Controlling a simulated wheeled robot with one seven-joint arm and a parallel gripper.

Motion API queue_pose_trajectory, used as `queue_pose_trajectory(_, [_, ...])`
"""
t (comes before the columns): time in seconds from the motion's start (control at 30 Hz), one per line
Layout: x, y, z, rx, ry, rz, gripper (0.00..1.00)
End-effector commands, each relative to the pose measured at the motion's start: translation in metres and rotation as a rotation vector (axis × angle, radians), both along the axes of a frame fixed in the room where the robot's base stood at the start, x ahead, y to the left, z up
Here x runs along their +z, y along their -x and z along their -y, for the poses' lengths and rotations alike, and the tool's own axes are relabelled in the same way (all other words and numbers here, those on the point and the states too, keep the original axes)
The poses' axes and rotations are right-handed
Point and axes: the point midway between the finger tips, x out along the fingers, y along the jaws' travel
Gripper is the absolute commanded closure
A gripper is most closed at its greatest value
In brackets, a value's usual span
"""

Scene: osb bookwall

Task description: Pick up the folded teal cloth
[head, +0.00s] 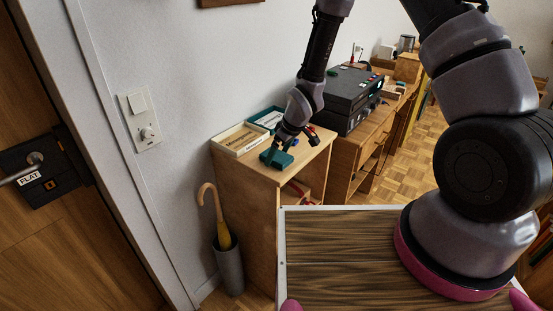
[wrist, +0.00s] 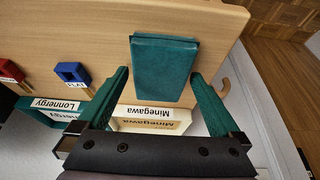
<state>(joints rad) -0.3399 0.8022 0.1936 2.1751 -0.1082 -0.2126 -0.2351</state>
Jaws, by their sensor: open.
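The folded teal cloth (wrist: 164,65) looks like a smooth flat rectangular block with a dark far edge. It lies on the light wooden cabinet top, near an edge. In the head view a teal shape (head: 275,159) shows below my gripper, near the cabinet's front edge. My gripper (wrist: 160,78) has teal fingers, spread apart, with nothing held between them. In the wrist view the fingertips lie left and right of the cloth's near part. I cannot tell how high they are above it. The head view shows my gripper (head: 285,142) over the cabinet top, partly hiding what lies beneath.
A pale tray labelled Minegawa (wrist: 150,120) and a teal tray labelled Lonnergy (wrist: 50,110) sit by the wall. Blue (wrist: 73,72) and red (wrist: 10,70) tagged items lie to the left. An umbrella (head: 222,225) stands in a grey holder beside the cabinet (head: 245,200). A black box (head: 350,90) stands behind.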

Motion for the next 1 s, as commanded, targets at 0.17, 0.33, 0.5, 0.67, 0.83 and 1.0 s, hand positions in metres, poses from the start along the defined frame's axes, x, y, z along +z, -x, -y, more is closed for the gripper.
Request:
queue_pose_trajectory(0.17, [-0.0027,-0.0009,-0.001,0.0,-0.001,0.001,0.0])
queue_pose_trajectory(0.33, [-0.0025,-0.0008,-0.001,0.0,-0.001,0.001,0.0])
queue_pose_trajectory(0.5, [-0.0038,-0.0006,-0.0009,0.0,0.0,0.0,0.0])
queue_pose_trajectory(0.67, [-0.0056,-0.0006,-0.0009,0.001,-0.001,0.001,0.08])
queue_pose_trajectory(0.83, [-0.0054,-0.0006,-0.001,0.001,0.0,0.0,0.7])
queue_pose_trajectory(1.0, [-0.0053,-0.0006,-0.0009,0.0,-0.001,0.001,0.71])
